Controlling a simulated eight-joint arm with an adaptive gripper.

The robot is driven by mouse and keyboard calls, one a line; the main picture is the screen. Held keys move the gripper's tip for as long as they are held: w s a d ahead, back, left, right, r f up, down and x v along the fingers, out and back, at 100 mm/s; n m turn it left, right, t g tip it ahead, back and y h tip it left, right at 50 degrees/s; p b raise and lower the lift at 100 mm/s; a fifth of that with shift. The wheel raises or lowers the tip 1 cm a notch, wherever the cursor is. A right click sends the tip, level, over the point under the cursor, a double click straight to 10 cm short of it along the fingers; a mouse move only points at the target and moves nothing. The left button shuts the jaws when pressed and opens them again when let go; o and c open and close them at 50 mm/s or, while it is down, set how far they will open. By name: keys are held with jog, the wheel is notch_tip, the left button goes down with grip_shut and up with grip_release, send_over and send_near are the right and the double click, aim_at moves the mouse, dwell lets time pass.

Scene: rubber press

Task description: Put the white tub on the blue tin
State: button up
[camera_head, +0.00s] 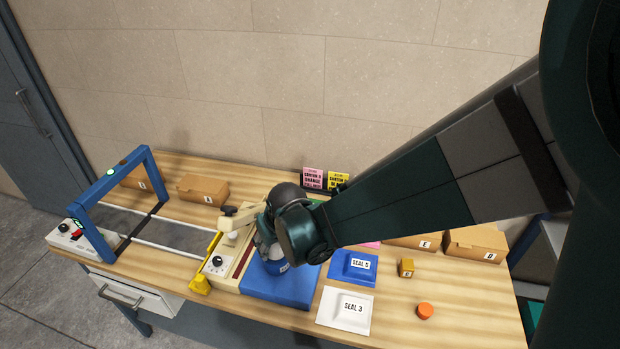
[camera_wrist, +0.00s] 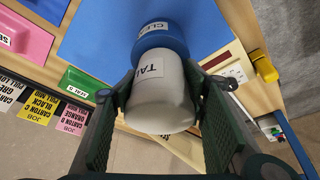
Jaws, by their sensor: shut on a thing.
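The white tub (camera_wrist: 160,95), with a label starting "TAL", is between the fingers of my gripper (camera_wrist: 157,98) in the wrist view. My gripper is shut on its sides. The blue tin (camera_wrist: 160,37), with a partly hidden label, is just beyond the tub in line with it. The tub covers part of the tin, and I cannot tell whether they touch. In the head view my gripper (camera_head: 266,240) is over the blue mat (camera_head: 285,288), and the blue tin (camera_head: 275,267) shows below it. The tub is mostly hidden there by my gripper.
A press with a cream lever (camera_head: 240,214) stands close left of the mat. Cartons (camera_head: 203,187) stand behind.

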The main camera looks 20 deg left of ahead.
jog(key=shift+f, duration=0.2)
jog(key=shift+f, duration=0.15)
jog(key=o, duration=1.2)
jog(key=shift+c, duration=0.2)
jog(key=v, duration=1.2)
jog(key=shift+d, duration=0.1)
dwell(0.6)
